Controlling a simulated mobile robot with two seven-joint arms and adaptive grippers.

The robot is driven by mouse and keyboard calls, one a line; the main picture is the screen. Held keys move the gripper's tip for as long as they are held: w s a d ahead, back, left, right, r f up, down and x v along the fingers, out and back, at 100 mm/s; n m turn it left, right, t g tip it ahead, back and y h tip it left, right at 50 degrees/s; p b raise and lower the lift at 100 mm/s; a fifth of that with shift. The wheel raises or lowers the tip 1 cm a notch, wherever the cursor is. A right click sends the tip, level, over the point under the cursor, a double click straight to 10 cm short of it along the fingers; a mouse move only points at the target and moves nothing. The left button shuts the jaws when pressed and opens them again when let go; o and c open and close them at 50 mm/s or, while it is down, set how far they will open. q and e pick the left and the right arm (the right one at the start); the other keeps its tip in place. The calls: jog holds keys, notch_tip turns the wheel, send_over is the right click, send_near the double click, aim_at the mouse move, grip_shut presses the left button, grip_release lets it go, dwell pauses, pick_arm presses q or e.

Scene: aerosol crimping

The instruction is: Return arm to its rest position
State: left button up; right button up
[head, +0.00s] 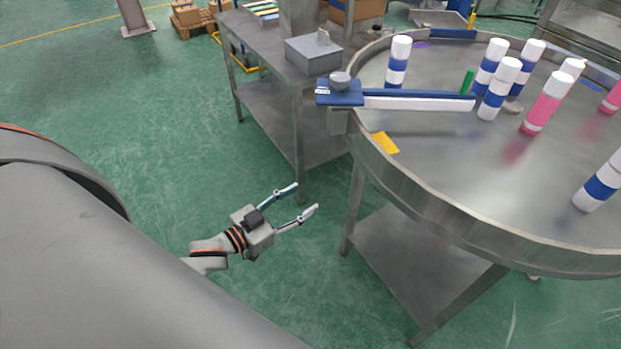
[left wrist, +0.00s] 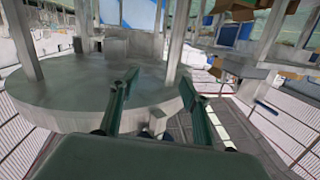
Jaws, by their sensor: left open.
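My left gripper (head: 306,200) hangs over the green floor, left of the round steel table (head: 460,190) and apart from it. Its two fingers are spread with nothing between them. In the left wrist view the open fingers (left wrist: 155,105) point forward with an empty gap. My right gripper does not show in either view.
Several white cans with blue bands (head: 398,62) and pink cans (head: 546,104) stand on the round table. A blue and white guide bar (head: 420,101) crosses its left edge. A steel bench (head: 262,50) with a grey box (head: 313,54) stands behind. Floor around the gripper is clear.

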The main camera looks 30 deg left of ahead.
pick_arm(q)
jog(key=s+d+f+g+y, duration=0.2)
jog(key=s+d+f+g, duration=0.3)
jog(key=s+d+f, duration=0.4)
jog(key=s+f, duration=0.4)
jog(key=f, duration=0.1)
jog(key=shift+s+d+g+y, duration=0.2)
jog(key=shift+s+g+y, duration=0.05)
jog(key=shift+g+y, duration=0.05)
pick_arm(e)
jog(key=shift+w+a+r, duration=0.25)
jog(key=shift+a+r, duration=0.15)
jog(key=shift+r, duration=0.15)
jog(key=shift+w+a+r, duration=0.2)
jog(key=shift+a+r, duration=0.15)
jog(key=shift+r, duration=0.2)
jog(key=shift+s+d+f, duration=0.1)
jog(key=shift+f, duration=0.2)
